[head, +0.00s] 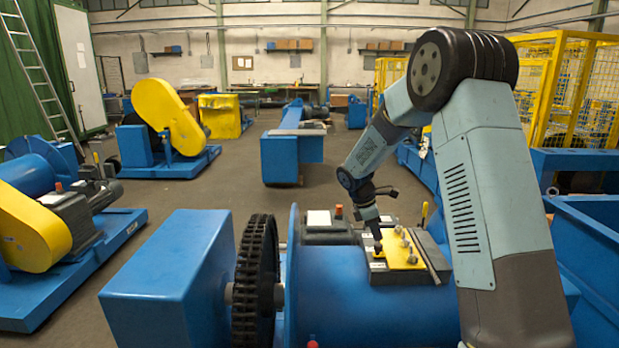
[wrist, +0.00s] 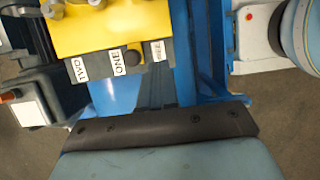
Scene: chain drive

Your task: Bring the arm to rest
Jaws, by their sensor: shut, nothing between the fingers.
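My arm reaches over the blue machine (head: 365,290) from the right in the head view. My gripper (head: 377,246) points down beside the left part of a yellow plate (head: 405,256) and is shut with nothing in it. I cannot tell whether its tips touch the plate. Several knobs stand on the plate. In the wrist view the yellow plate (wrist: 120,22) is at the top, with labels reading TWO and ONE below it and a third label that is hard to read. The gripper's fingers do not show clearly there.
A black chain wheel (head: 257,280) stands left of the machine, beside a blue box (head: 170,280). A grey box with a red-orange button (head: 338,212) sits behind the plate. Yellow mesh fencing (head: 580,80) is at right. Open floor lies to the left behind.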

